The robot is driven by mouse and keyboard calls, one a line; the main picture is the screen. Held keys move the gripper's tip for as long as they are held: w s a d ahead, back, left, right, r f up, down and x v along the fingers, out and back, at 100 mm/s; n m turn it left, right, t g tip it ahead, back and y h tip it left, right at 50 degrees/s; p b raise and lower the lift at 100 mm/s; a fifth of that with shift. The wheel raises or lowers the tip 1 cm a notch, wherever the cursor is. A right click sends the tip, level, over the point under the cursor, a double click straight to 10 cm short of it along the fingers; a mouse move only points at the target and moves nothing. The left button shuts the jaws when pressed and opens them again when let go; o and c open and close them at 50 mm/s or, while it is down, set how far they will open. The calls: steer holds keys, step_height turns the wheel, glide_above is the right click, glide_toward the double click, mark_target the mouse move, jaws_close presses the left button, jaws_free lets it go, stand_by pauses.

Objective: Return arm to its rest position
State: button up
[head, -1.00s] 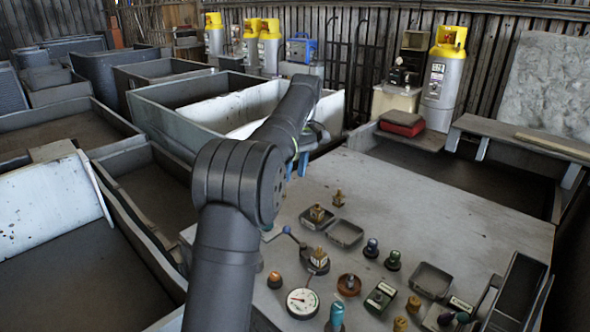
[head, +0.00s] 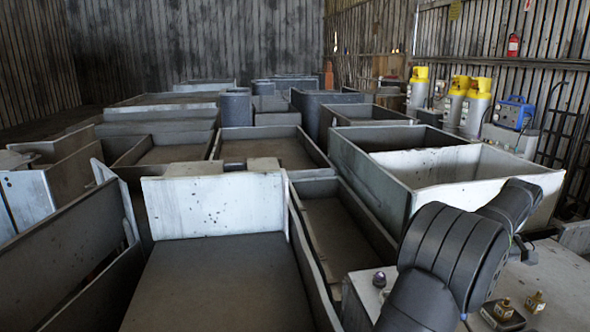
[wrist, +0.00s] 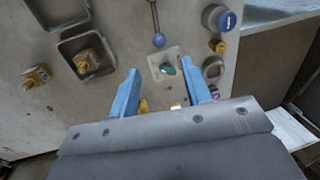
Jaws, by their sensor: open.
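My gripper (wrist: 160,67) shows in the wrist view with its two blue fingers spread apart and nothing between them. It hangs above the grey worktop (wrist: 115,20). A teal piece on a pale square plate (wrist: 155,59) appears beyond the fingertips; the height gap is hard to tell. In the head view my arm shows at the lower right, and the gripper is out of that view.
A lever with a blue ball knob (wrist: 158,40), a blue-topped round part (wrist: 221,18) and a dark tray holding a brass fitting (wrist: 87,60) lie nearby. Another brass fitting (wrist: 36,76) stands left. Large metal bins (head: 420,165) and yellow-topped cylinders (head: 476,105) fill the background.

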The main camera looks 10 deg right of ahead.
steer(key=f, duration=0.3)
steer(key=a+f, duration=0.1)
steer(key=f, duration=0.3)
steer(key=a+f, duration=0.1)
steer(key=f, duration=0.2)
steer(key=shift+f, duration=0.3)
steer(key=d+r, duration=0.3)
steer(key=r, duration=1.4)
steer(key=a+f, duration=0.1)
steer(key=f, duration=0.4)
steer(key=a+f, duration=0.1)
steer(key=f, duration=0.5)
steer(key=a+f, duration=0.1)
steer(key=f, duration=0.5)
steer(key=shift+f, duration=0.1)
steer(key=shift+s+d+m, duration=0.1)
steer(key=shift+d+m, duration=0.45)
steer(key=shift+m, duration=0.45)
steer(key=shift+a+n, duration=0.4)
steer(key=shift+n, duration=0.2)
step_height(320, 180, up, 17)
steer(key=d, duration=0.3)
steer(key=shift+n, duration=0.4)
